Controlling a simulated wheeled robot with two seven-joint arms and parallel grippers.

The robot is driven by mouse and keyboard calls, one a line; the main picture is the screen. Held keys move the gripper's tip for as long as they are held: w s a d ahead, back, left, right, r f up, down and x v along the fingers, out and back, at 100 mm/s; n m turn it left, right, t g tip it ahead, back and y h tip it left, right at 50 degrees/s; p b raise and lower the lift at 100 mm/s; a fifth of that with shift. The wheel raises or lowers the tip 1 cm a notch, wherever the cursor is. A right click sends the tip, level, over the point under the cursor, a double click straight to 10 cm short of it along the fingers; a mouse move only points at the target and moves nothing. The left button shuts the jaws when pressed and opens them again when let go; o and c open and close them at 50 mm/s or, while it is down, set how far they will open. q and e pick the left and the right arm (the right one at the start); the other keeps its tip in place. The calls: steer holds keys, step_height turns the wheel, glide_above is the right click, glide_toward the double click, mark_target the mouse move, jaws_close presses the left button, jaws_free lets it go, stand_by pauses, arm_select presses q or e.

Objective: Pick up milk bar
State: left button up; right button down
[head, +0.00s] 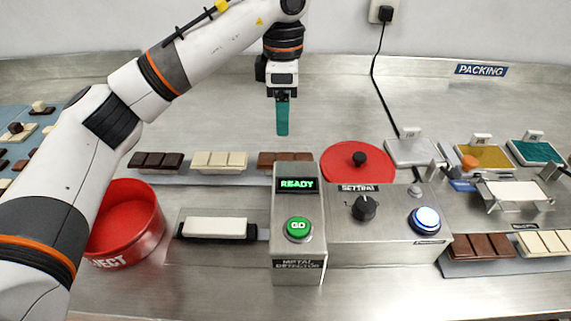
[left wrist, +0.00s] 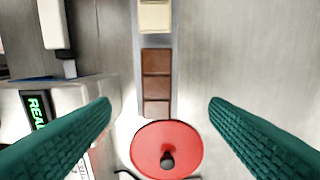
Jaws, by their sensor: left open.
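The milk bar (head: 285,157), a mid-brown segmented chocolate bar, lies on a grey strip behind the metal detector, at the right end of a row with a white bar (head: 220,160) and a dark bar (head: 156,160). The detector's top hides part of its front. In the left wrist view the milk bar (left wrist: 156,75) lies ahead, between the lines of the fingers. My left gripper (head: 282,132), with teal fingers, points down above and behind the milk bar. Its fingers (left wrist: 160,105) are spread with nothing between them. My right gripper is not in view.
The metal detector (head: 298,248) reads READY, with a pale bar (head: 215,228) on its black carrier to the left. A red disc (head: 350,161) with a black knob is close right of the milk bar. A red reject bin (head: 128,222) stands left. Bare metal lies behind the row.

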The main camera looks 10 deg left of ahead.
mark_target(286, 158)
arm_select(q)
step_height(286, 158, down, 4)
steer(key=shift+s+d+f+p, duration=0.1)
steer(key=shift+f+p, duration=0.25)
steer(key=shift+f, duration=1.1)
steer(key=shift+s+d+f+p, duration=0.1)
steer(key=shift+f+p, duration=0.2)
steer(key=shift+f, duration=1.1)
steer(key=c, duration=1.1)
